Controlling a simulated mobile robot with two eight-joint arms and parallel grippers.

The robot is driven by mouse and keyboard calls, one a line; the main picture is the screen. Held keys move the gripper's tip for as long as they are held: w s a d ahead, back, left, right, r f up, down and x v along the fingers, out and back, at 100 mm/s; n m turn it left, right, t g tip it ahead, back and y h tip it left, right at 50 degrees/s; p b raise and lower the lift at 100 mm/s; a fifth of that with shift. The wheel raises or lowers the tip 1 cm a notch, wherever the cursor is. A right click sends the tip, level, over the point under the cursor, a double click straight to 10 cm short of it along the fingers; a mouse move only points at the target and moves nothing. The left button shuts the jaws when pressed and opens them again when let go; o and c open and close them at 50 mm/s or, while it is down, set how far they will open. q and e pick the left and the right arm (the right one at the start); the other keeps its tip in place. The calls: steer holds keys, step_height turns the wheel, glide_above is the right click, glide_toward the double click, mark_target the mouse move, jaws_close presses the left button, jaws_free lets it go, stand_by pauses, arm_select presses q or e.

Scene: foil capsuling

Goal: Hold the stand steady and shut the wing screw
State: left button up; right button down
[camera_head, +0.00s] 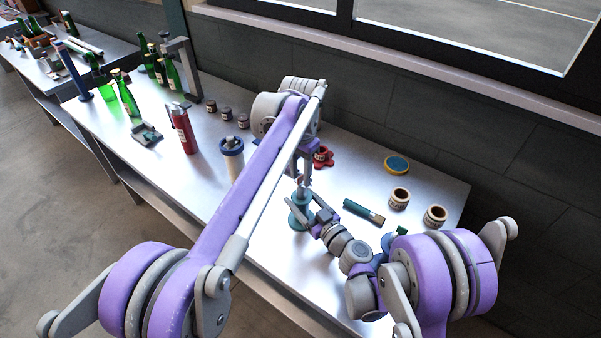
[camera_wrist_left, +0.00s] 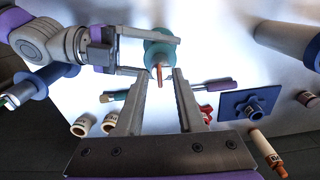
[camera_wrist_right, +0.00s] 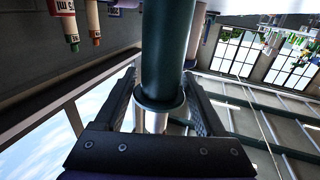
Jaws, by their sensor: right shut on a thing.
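My right gripper (camera_head: 314,211) is low at the stand. In the right wrist view its fingers are shut on the dark teal post (camera_wrist_right: 163,55), by a metal collar (camera_wrist_right: 164,112). My left gripper (camera_wrist_left: 160,80) points down above the stand, fingers apart on either side of the copper-coloured part, with gaps visible.
A red knob (camera_head: 323,157) lies behind the stand. A teal-handled tool (camera_head: 363,211), two tape-like rolls (camera_head: 399,198) and a yellow-blue disc (camera_head: 396,165) lie to the right. A red bottle (camera_head: 183,128) and a blue-topped cylinder (camera_head: 232,160) stand to the left.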

mark_target(301, 176)
arm_select(q)
step_height(301, 176, up, 12)
stand_by(0.6)
arm_select(e)
jaws_free()
stand_by(0.3)
